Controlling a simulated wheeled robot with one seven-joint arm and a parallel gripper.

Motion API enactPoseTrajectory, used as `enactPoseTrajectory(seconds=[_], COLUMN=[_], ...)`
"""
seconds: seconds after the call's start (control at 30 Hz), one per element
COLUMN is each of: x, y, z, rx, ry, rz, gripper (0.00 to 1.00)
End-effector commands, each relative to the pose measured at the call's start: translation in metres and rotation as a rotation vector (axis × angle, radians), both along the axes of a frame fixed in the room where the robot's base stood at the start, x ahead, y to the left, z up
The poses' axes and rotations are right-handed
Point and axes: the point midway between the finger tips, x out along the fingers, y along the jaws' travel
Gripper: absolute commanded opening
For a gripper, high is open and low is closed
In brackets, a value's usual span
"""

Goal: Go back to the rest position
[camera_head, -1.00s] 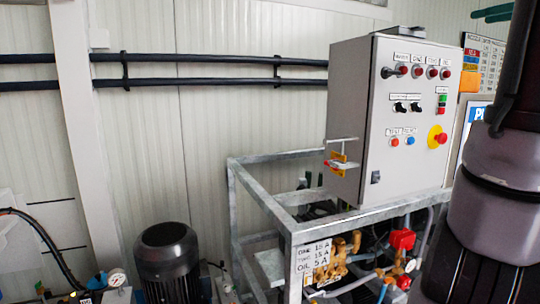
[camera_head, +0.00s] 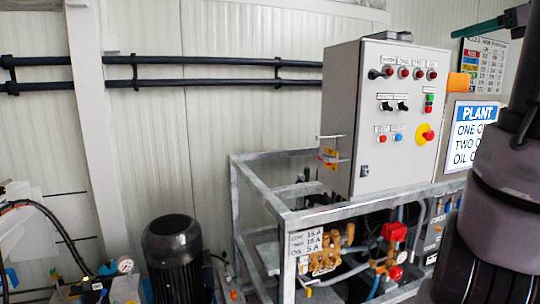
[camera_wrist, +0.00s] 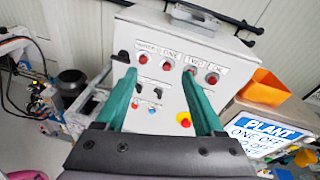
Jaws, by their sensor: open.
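My gripper (camera_wrist: 160,101) shows in the wrist view with its two green fingers apart and nothing between them. Beyond the fingers is the grey control cabinet (camera_wrist: 152,42) with its red buttons and switches; the fingers overlap part of its front. I cannot tell the exact gap, but no contact shows. In the head view the cabinet (camera_head: 372,175) stands on a metal frame (camera_head: 300,215). My arm fills the right edge there, and a green finger of mine shows at the top right.
A white PLANT sign (camera_head: 473,138) and an orange box (camera_head: 459,82) are right of the cabinet. Brass valves and a red fitting (camera_head: 394,231) sit inside the frame. A black motor (camera_head: 174,260) stands to the left. Black pipes (camera_head: 220,82) run along the wall.

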Motion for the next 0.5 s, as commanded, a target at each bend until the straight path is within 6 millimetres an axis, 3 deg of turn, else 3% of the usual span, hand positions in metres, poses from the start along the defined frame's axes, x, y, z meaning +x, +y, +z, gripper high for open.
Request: enactPoseTrajectory(seconds=[0.27,0.37,0.5], x=[0.000,-0.011,-0.048], y=[0.086,0.131,0.197], z=[-0.054,-0.087,-0.150], rx=[-0.342,-0.570,-1.088], ry=[0.066,0.073,0.000], rz=[0.204,0.343,0.655], gripper=[0.70,0.70,0.70])
